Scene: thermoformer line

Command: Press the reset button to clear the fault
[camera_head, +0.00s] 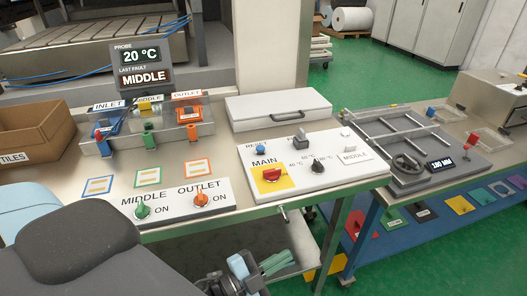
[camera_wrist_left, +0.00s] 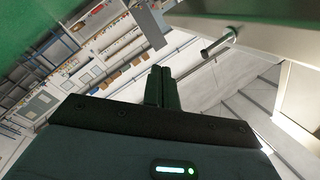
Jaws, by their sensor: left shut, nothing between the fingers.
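The blue reset button (camera_head: 261,149) stands on the white control panel (camera_head: 325,177), behind the red main switch (camera_head: 271,174) on its yellow plate. Its label is partly hidden by the button. The display (camera_head: 142,66) reads probe 20 °C and last fault MIDDLE. My left gripper (camera_head: 246,279) is low at the bottom of the head view, in front of and below the table edge, well away from the button. In the left wrist view its fingers (camera_wrist_left: 158,85) are together and empty. My right gripper is in neither view.
Green middle (camera_head: 142,210) and orange outlet (camera_head: 201,199) knobs sit on a panel left of the main one. A closed white case (camera_head: 280,108) lies behind. The table's front edge (camera_head: 330,195) overhangs a lower shelf. Another bench with a handwheel (camera_head: 407,163) stands to the right.

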